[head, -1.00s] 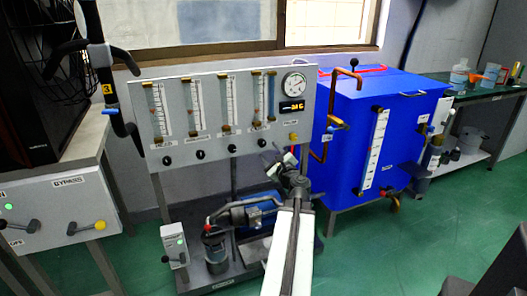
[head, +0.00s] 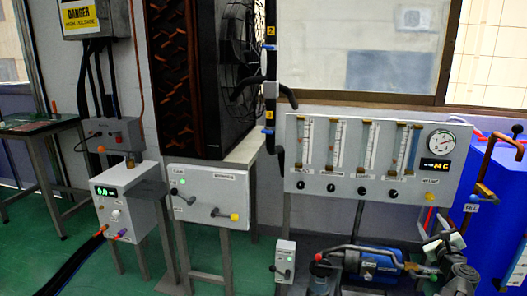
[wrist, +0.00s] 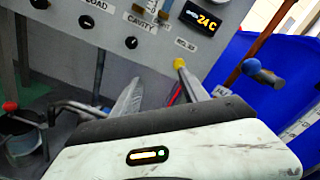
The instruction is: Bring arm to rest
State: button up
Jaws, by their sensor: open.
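My gripper (wrist: 160,72) is open and empty in the wrist view, with its two fingers apart below the grey flowmeter panel. A yellow knob (wrist: 180,63) shows close by the right fingertip; I cannot tell whether they touch. The arm is still raised and stretched out toward the panel.
The flowmeter panel (head: 345,188) stands above a blue pump (head: 380,262). The blue tank (head: 480,205) is close on the right. A bypass box (head: 208,201) and a white box with a green display (head: 118,197) stand left. Green floor (head: 75,245) is open at the lower left.

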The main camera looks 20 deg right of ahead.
jog(key=w+a+r+n+t+y+p, duration=0.25)
jog(key=w+a+n+y, duration=0.3)
jog(key=w+a, duration=1.4)
jog(key=w+a+f+n+y, duration=0.1)
jog(key=w+a+n+y, duration=0.3)
jog(key=a, duration=0.6)
jog(key=w+a+f+n+y, duration=0.25)
jog(key=w+a, duration=0.35)
jog(key=a, duration=0.4)
jog(key=a+f+n+g+y+p, duration=0.1)
jog(key=a+f+n+g+y, duration=0.15)
jog(key=a, duration=0.65)
jog(key=a+f+n+g+y+p, duration=0.15)
jog(key=a+n, duration=0.25)
jog(key=a, duration=0.4)
jog(key=a+f+n+g+y, duration=0.1)
jog(key=a+f+n+g, duration=0.2)
jog(key=a, duration=0.6)
jog(key=s+a+f+n+g+h, duration=0.2)
jog(key=s+a+f+n+g, duration=0.45)
jog(key=s+a+n, duration=0.2)
jog(key=s+d+f+n+g+h, duration=0.3)
jog(key=s+d+f+n+h, duration=0.15)
jog(key=s+d, duration=0.35)
notch_tip(320, 180, up, 39)
jog(key=d+n+p, duration=0.1)
jog(key=p, duration=3.8)
jog(key=shift+s+g, duration=0.15)
jog(key=shift+g, duration=0.15)
